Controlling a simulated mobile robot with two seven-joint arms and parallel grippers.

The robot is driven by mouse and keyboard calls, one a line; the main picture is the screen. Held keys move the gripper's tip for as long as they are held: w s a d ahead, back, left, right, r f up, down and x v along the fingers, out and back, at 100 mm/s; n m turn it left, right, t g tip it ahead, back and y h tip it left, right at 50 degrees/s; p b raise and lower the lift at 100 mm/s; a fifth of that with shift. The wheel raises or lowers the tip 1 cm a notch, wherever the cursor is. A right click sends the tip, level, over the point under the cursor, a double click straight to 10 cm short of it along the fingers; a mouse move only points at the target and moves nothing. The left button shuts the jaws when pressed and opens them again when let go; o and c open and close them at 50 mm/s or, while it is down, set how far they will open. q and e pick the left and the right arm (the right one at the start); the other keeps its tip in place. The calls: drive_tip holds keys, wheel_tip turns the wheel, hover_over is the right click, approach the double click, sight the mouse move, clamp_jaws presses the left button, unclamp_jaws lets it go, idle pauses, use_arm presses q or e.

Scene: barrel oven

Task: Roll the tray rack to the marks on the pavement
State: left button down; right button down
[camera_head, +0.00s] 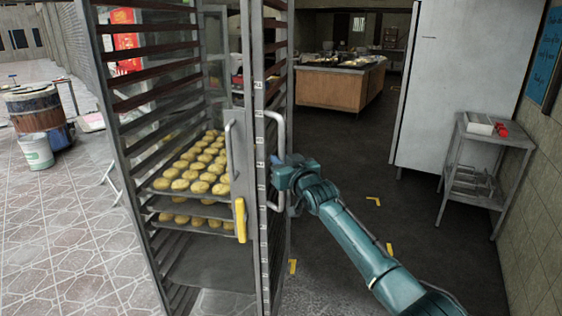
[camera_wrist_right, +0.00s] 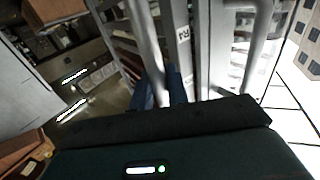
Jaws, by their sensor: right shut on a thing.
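The tall metal tray rack (camera_head: 262,240) stands left of centre, with trays of round yellow pastries (camera_head: 205,165) on its rails. My right gripper (camera_head: 279,170) is shut on the upright handle (camera_head: 280,128) at its right-hand edge. In the right wrist view, the blue fingers (camera_wrist_right: 160,95) are at a pale bar of the rack (camera_wrist_right: 182,45); the contact itself is partly hidden. Yellow corner marks (camera_head: 374,201) lie on the dark floor right of the rack, another (camera_head: 390,249) nearer and one (camera_head: 293,266) close to its base. The rack's wheels are out of view. My left gripper is not in view.
A white cabinet (camera_head: 430,90) and a small metal side table (camera_head: 490,140) stand at the right by the tiled wall. A wooden counter (camera_head: 330,88) stands behind. A barrel (camera_head: 35,105) and white bucket (camera_head: 37,151) stand at the left.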

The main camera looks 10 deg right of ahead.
drive_tip(key=shift+a, duration=0.1)
idle(0.3)
drive_tip(key=c, duration=1.4)
unclamp_jaws()
drive_tip(key=shift+c, duration=0.2)
drive_tip(key=shift+s, duration=0.1)
drive_tip(key=v, duration=1.3)
drive_tip(key=shift+b, duration=0.3)
